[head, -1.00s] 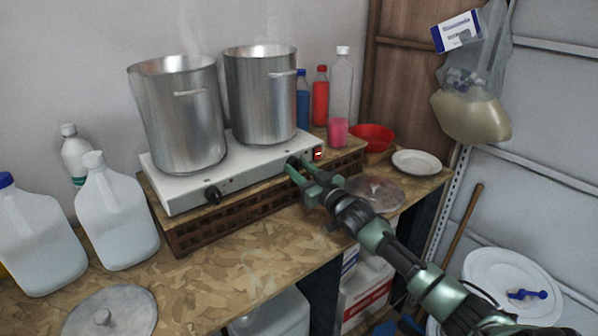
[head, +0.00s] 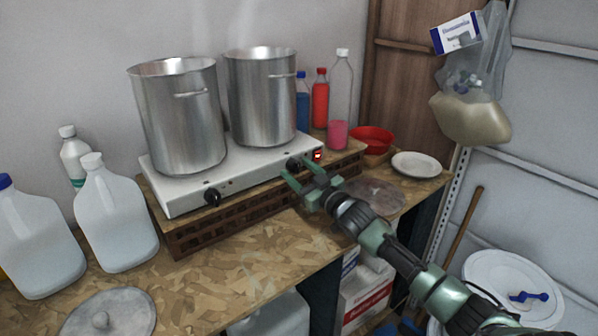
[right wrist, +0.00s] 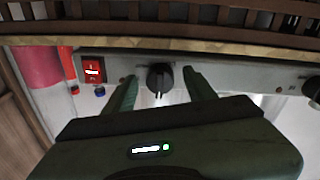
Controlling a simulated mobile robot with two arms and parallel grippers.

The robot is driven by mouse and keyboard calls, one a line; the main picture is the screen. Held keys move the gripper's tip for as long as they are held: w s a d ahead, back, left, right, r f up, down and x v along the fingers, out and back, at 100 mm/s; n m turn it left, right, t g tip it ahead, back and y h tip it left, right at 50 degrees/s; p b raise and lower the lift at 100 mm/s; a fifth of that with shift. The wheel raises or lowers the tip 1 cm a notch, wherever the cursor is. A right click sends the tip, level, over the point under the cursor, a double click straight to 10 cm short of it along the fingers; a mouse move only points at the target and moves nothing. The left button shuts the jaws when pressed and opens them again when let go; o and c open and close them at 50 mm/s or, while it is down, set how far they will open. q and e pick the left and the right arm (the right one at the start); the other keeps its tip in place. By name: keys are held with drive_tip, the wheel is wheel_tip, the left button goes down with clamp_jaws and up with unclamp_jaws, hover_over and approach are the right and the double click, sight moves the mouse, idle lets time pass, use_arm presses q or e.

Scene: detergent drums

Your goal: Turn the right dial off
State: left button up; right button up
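The right dial (head: 294,164) is a black knob on the front face of a white two-burner hot plate (head: 180,196). In the right wrist view the same dial (right wrist: 160,78) appears between my fingers, with a slight gap on each side and its grip bar roughly upright in the picture. My right gripper (head: 303,170) is open and empty, just in front of the dial. A red rocker switch (head: 317,155) beside the dial looks lit; it also shows in the right wrist view (right wrist: 92,69). The left dial (head: 212,197) is free. My left gripper is not in view.
Two metal pots (head: 180,120) stand on the hot plate, which rests on a brown slatted crate (head: 225,219). White jugs (head: 115,220) stand at left. A red bowl (head: 372,139) and white plate (head: 416,164) are at right. The table front (head: 255,255) is mostly clear.

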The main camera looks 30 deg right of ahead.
drive_tip(key=s+b, duration=0.2)
drive_tip(key=s, duration=0.5)
drive_tip(key=shift+s+d+f, duration=0.2)
drive_tip(key=shift+s+f, duration=0.15)
idle(0.5)
